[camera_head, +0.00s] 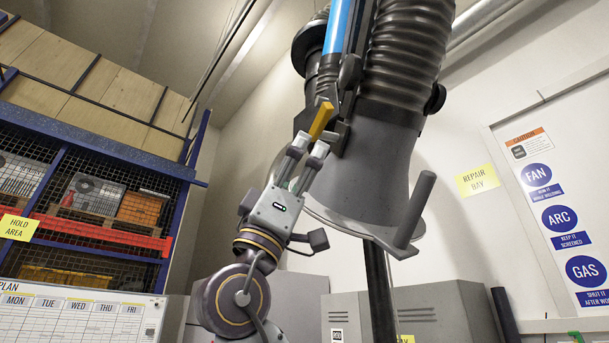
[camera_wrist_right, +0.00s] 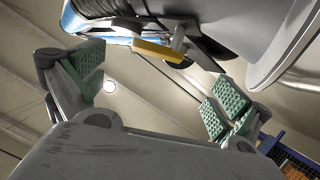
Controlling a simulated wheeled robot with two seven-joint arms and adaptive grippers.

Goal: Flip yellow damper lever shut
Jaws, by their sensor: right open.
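The yellow damper lever (camera_head: 321,120) sits on the side of the grey extraction hood (camera_head: 367,185), below the ribbed hose, and slants up to the right in the head view. My right gripper (camera_head: 310,146) is open and empty just below it, fingertips pointing up towards it. In the right wrist view the lever (camera_wrist_right: 157,50) lies across the upper middle, beyond the gap between the green finger pads of my right gripper (camera_wrist_right: 155,86). The fingers look apart from it. The lever's pivot shows only partly. My left gripper is not in view.
A blue tube (camera_head: 338,28) runs up beside the ribbed hose (camera_head: 408,50). The hood's flared rim with a grey handle (camera_head: 414,210) lies right of my gripper. Caged shelves (camera_head: 90,150) stand left, grey cabinets (camera_head: 430,312) below. Open air lies left of the gripper.

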